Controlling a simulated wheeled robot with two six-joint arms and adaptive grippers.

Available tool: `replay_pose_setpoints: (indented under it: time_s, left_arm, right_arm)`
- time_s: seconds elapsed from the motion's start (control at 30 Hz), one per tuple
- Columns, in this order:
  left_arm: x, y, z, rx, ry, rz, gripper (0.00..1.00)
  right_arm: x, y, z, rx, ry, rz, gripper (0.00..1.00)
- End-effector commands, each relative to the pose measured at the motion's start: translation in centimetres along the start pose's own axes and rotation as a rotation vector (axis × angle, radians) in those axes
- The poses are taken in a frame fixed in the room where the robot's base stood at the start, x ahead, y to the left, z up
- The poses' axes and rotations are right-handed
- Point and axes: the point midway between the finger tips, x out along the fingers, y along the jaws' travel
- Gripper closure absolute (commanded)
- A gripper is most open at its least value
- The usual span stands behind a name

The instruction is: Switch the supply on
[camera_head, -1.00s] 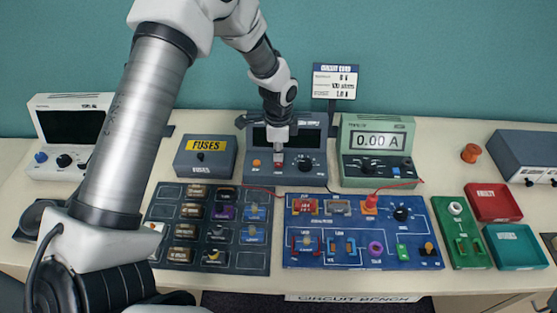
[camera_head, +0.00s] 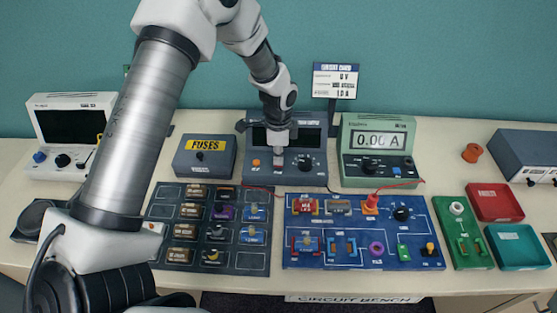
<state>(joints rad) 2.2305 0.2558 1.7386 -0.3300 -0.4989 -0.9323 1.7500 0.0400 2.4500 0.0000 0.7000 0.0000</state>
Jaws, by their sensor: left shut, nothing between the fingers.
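The supply (camera_head: 310,178) is a dark blue-grey unit at the back middle of the bench, with a black display, an orange button, a reddish switch and a black knob. The visible part of its display is dark. My left gripper (camera_head: 279,158) points down at the supply's front, over the reddish switch, and partly hides it. Its fingers are shut with nothing between them. I cannot tell whether the fingertips touch the switch. The meter (camera_head: 378,139) beside it reads 0.00 A. My right gripper is not in view.
A fuses box (camera_head: 204,155) stands left of the supply. In front are a dark parts board (camera_head: 200,262) and a blue circuit board (camera_head: 330,258). A green board (camera_head: 465,220), a red tray (camera_head: 495,218) and a teal tray (camera_head: 516,265) lie at right. My left arm covers the left side.

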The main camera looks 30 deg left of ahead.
Motion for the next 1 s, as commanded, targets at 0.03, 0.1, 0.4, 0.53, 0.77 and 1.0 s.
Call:
replay_pose_setpoints:
  time_s: [0.03, 0.1, 0.4, 0.53, 0.77, 1.0]
  left_arm:
    - [0.1, 0.0, 0.0, 0.000, 0.000, 0.000, 1.00]
    - [0.2, 0.0, 0.0, 0.000, 0.000, 0.000, 1.00]
    - [0.7, 0.0, 0.0, 0.000, 0.000, 0.000, 1.00]
    - [0.3, 0.0, 0.0, 0.000, 0.000, 0.000, 1.00]
    - [-2.0, 0.0, 0.0, 0.000, 0.000, 0.000, 1.00]
    - [-4.3, 0.0, 0.0, 0.000, 0.000, 0.000, 1.00]
  right_arm:
    - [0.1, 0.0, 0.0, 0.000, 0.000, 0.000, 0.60]
    - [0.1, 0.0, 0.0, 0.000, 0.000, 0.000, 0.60]
    - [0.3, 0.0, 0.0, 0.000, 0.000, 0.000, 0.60]
    - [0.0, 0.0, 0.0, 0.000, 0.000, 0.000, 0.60]
    - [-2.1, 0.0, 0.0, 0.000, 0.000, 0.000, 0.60]
    - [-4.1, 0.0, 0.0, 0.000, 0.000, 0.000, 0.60]
